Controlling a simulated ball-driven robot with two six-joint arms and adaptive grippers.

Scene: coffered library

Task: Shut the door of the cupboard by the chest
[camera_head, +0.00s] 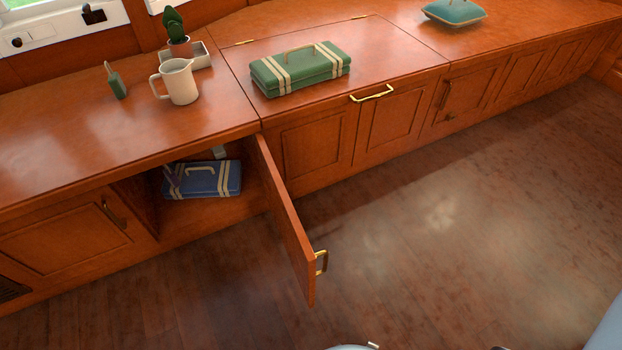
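The cupboard door (286,220) stands wide open, swung out over the floor from its hinge side on the right of the opening. Its brass handle (320,262) is near the free edge. Inside the open cupboard (214,215) lies a blue case with cream stripes (208,180), with a small pale object behind it. The chest (315,140), with a brass handle on its lid edge, is just right of the door. A green striped case (300,70) sits on its closed lid. Neither of my grippers can be made out in the view.
A white jug (177,82), a small green tag-like item (116,85) and a potted cactus (177,34) by a tray stand on the left counter. A teal cushion (454,12) lies at the back right. The wooden floor (430,240) right of the door is clear.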

